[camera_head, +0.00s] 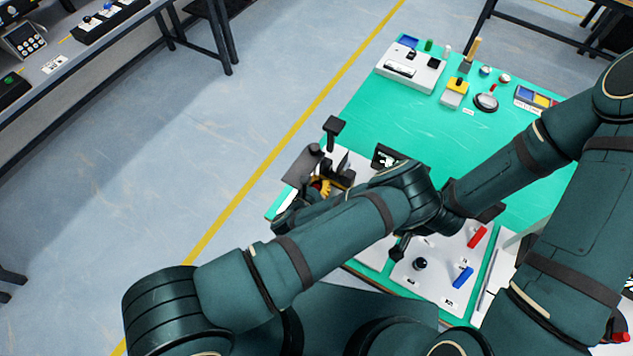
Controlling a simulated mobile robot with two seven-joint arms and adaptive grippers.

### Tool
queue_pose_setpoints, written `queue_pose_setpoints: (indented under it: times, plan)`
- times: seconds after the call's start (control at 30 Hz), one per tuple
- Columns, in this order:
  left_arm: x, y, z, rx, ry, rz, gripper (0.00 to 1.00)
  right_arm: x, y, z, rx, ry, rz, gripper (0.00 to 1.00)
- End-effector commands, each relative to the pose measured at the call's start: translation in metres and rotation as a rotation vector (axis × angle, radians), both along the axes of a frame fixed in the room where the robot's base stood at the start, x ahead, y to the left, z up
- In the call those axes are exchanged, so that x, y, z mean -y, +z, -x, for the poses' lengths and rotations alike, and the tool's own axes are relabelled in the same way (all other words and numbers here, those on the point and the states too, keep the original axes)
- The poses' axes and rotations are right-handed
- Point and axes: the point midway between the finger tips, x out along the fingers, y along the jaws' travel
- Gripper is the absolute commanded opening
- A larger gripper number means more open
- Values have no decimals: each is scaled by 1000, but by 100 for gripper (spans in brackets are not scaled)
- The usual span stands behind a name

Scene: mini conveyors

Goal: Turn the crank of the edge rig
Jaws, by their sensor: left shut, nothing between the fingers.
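The edge rig (338,160) stands at the left edge of the green table, beyond my left arm. It has a pale base, dark grey and black parts and a small yellow piece. A black handle-like part (335,127) stands up on it; I take this for the crank, though the view is partly blocked. My left gripper (285,211) is low beside the near side of the rig, largely hidden by my left arm. It is shut and empty. I cannot tell whether it touches the rig.
The green table (385,125) has a clear middle. A white panel (405,275) with a black knob (420,264), a red bar (477,237) and a blue bar (463,277) lies near my arms. Small devices line the far edge, including a white box (411,82). Open floor lies left.

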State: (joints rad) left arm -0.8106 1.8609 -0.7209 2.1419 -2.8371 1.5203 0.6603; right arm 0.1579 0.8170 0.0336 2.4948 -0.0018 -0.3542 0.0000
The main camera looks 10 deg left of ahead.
Motion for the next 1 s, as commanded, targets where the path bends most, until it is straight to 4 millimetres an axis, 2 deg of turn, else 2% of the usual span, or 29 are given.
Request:
queue_pose_setpoints:
  times: [0.57, 0.6, 0.67, 0.73, 1.0]
  plan:
    - [2, -3, 4, -13, -35, -3, 0, 0, 0, 0, 0, 0, 0, 47]
    - [2, -3, 4, -13, -35, -3, 7, 0, 0, 0, 0, 0, 0, 47]
    - [1, -3, 4, -12, -34, -3, 28, 0, 0, 0, 0, 0, 0, 47]
    - [1, -2, 3, -10, -34, -2, 53, 0, 0, 0, 0, 0, 0, 47]
    - [1, -1, 1, -5, -34, -2, 53, 0, 0, 0, 0, 0, 0, 47]
